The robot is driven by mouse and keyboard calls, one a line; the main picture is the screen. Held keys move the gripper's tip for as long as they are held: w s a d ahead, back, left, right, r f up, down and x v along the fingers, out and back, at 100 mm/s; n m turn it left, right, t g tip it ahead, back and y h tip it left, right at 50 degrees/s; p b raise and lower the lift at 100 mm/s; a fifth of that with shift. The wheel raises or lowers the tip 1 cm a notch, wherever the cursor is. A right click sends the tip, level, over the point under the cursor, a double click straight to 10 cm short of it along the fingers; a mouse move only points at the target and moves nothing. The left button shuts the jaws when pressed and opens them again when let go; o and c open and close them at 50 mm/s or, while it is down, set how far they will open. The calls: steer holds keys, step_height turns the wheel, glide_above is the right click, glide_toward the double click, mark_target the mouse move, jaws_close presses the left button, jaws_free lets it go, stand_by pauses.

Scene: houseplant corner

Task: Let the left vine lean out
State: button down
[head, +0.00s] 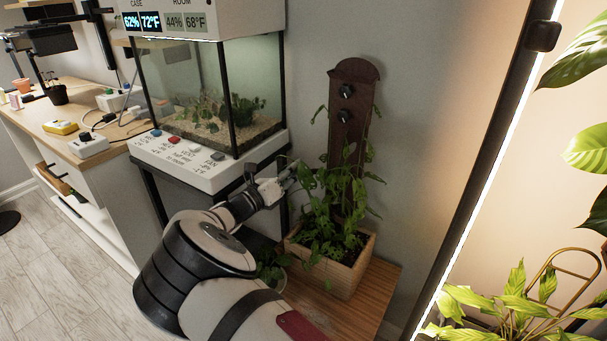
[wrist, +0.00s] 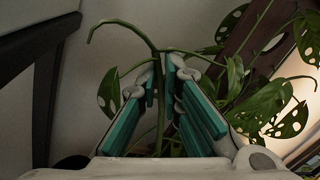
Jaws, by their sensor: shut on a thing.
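The left vine is a green stem (wrist: 159,82) that runs up between my gripper's teal-padded fingers (wrist: 166,72) in the wrist view. Its upper end curves over to the left above the fingertips. In the head view my gripper (head: 290,178) is at the left side of the leafy plant (head: 325,225), shut on that stem. The plant grows in a light wooden box (head: 340,278). A dark wooden board (head: 352,135) with two black knobs (head: 345,91) stands upright behind the leaves. Leaves hide the lower stems and much of the board's lower part.
A glass terrarium (head: 215,95) with a white labelled control ledge (head: 185,160) stands close to my arm on the left. The box sits on a wooden bench (head: 375,300). A dark post with a light strip (head: 490,165) and more plants are at the right.

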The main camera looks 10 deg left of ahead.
steer(key=shift+w+a+f+n, duration=0.2)
steer(key=shift+a+f+n, duration=0.1)
steer(key=shift+a, duration=0.15)
steer(key=c, duration=1.7)
jaws_free()
steer(key=shift+s, duration=0.1)
steer(key=shift+v, duration=3.7)
steer(key=shift+f, duration=0.1)
